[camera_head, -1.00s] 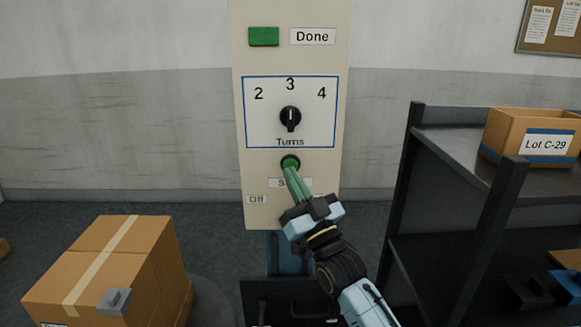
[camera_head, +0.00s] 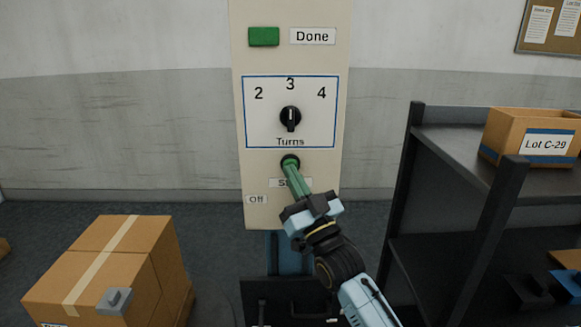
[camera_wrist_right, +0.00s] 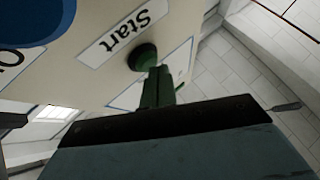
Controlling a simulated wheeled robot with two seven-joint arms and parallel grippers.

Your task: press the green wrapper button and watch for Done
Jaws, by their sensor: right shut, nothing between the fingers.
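The green button (camera_head: 290,159) sits in a dark ring on the cream panel (camera_head: 241,190), mostly hidden behind my fingertips. It shows as a dark green knob in the right wrist view (camera_wrist_right: 143,56), beside the Start label (camera_wrist_right: 122,33). My right gripper (camera_head: 292,168) is shut and empty. Its green fingertips, also in the right wrist view (camera_wrist_right: 156,75), are at the button and overlap it; I cannot tell how far it is pressed. The green Done lamp (camera_head: 264,36) is at the panel's top, next to its Done label (camera_head: 312,36). My left gripper is not in view.
The black Turns dial (camera_head: 290,118) above the button points up to 3. An Off label (camera_head: 256,199) is lower left. A taped cardboard box (camera_head: 120,262) stands at left. A dark shelf (camera_head: 497,205) with a Lot C-29 box (camera_head: 500,130) stands close at right.

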